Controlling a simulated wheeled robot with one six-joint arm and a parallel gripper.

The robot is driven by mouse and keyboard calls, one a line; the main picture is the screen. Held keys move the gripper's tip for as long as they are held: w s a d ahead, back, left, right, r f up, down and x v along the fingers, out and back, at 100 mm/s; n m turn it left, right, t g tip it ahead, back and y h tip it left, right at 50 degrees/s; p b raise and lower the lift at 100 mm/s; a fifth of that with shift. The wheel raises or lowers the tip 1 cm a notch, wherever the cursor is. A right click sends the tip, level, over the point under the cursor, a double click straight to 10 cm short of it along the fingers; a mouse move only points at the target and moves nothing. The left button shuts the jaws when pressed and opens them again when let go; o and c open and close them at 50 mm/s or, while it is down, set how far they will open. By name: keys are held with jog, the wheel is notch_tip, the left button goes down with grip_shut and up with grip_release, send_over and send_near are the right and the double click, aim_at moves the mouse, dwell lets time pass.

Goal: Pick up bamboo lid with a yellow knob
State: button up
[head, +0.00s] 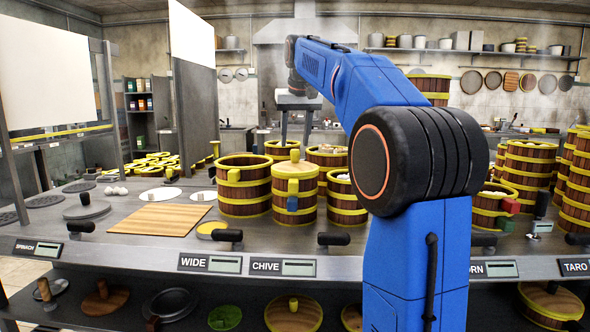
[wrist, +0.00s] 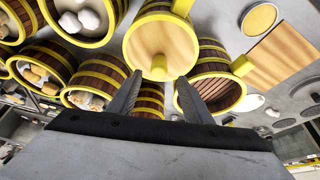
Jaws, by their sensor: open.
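A round bamboo lid (head: 295,170) with a yellow rim and a yellowish upright knob sits on a brown, yellow-banded steamer tower (head: 294,203) near the middle of the counter. The wrist view shows this lid (wrist: 150,40) at top centre, its knob (wrist: 158,68) toward the fingers. My gripper (head: 296,125) is raised beyond and above the towers in the head view. In the wrist view my gripper (wrist: 158,90) is open, with nothing between its fingers. The knob appears in line with the gap, apart from the fingertips.
An open steamer (head: 244,205) stands left of the lidded tower; another (head: 346,216) with pale food stands right. A wooden board (head: 160,219) lies at left. Taller steamer stacks (head: 527,172) stand at right. Other lids (head: 293,315) lie on the lower shelf.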

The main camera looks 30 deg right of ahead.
aim_at(295, 150)
jog(key=shift+s+x, duration=0.15)
jog(key=shift+x, duration=1.1)
jog(key=shift+s+x, duration=0.1)
jog(key=shift+x, duration=1.2)
jog(key=shift+d+f, duration=0.1)
grip_shut()
